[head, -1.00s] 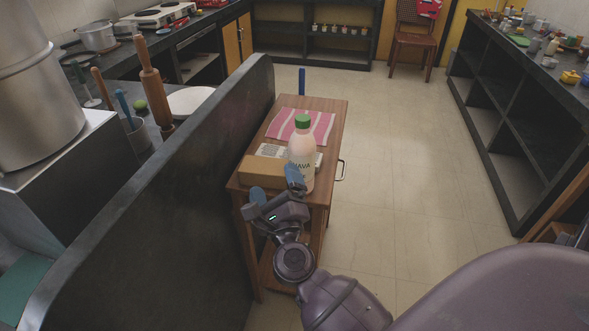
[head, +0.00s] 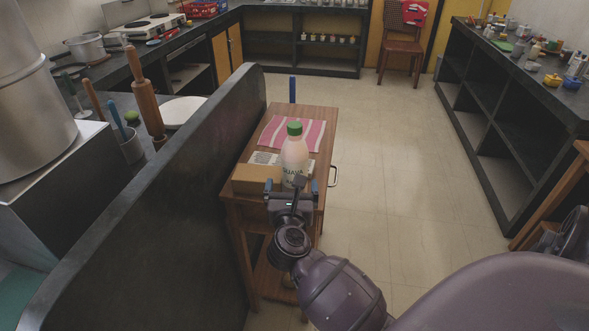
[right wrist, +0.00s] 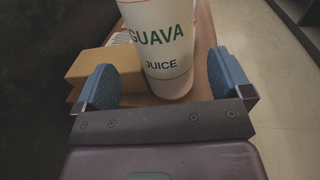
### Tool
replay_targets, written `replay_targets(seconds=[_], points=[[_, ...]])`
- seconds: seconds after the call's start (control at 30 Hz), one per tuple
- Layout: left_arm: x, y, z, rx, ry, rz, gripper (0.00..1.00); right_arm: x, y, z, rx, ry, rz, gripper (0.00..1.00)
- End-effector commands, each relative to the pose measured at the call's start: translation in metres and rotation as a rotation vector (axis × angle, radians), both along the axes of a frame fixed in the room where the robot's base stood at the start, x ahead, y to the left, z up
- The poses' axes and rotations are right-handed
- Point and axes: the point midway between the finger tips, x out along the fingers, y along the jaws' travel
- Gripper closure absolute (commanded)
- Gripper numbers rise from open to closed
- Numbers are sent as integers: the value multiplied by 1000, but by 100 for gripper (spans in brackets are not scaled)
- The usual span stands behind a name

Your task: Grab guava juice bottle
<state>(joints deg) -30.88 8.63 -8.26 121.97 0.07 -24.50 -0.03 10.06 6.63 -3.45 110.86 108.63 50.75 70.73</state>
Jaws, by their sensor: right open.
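The guava juice bottle (head: 294,158) is pale pink with a green cap and stands upright on the small wooden table (head: 318,122). My right gripper (head: 292,190) is open at the near edge of the table, just in front of the bottle. In the right wrist view the bottle (right wrist: 162,45) stands between and beyond the two blue fingertips, its label reading guava juice. The open right gripper (right wrist: 160,88) appears empty, with gaps on both sides of the bottle. My left gripper is not seen.
A cardboard-brown box (head: 256,179) sits left of the bottle, close to the left finger. A pink striped cloth (head: 300,132) lies behind it. A dark partition (head: 165,195) runs along the table's left side. The floor (head: 390,170) to the right is clear.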

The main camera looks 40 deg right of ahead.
Motion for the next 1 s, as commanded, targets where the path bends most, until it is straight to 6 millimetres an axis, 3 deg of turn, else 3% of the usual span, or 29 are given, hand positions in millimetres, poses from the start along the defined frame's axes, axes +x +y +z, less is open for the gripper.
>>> replay_targets(seconds=[0.4,0.73,1.0], points=[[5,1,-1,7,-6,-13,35,32,-34,6,-4,2,1,3],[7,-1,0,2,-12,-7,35,36,-37,6,-2,1,1,3],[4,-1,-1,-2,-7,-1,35,36,-37,6,-2,1,1,43]])
